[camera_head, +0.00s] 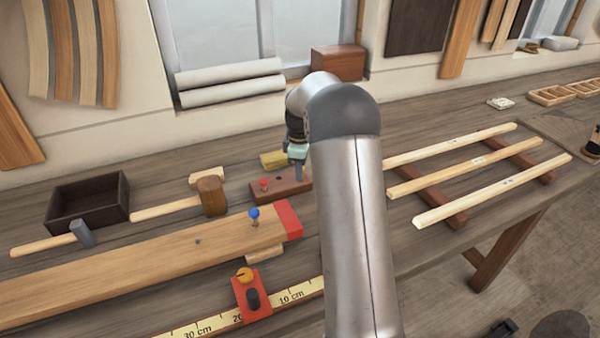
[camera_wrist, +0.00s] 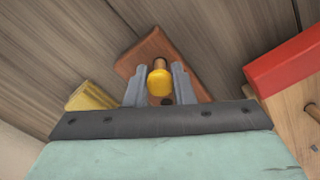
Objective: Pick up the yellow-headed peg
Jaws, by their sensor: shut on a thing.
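The yellow-headed peg (camera_wrist: 159,82) is between the two fingers of my gripper (camera_wrist: 158,86) in the wrist view. The fingers are shut on it. Its yellow head faces the camera and a copper-coloured shank shows beyond it. A brown block (camera_wrist: 145,52) lies below, with a dark hole near the peg; I cannot tell whether the peg's tip is clear of the block. In the head view my gripper (camera_head: 296,168) is over the right part of the brown block (camera_head: 285,188), and the held peg is hidden there.
A red-headed peg (camera_head: 264,183) stands in the block's left part. A yellow block (camera_head: 273,160) lies behind. A red-ended plank (camera_head: 150,267) with a blue-headed peg (camera_head: 254,214) lies in front. A mallet (camera_head: 211,196) and dark tray (camera_head: 88,201) are left; slats (camera_head: 492,190) are right.

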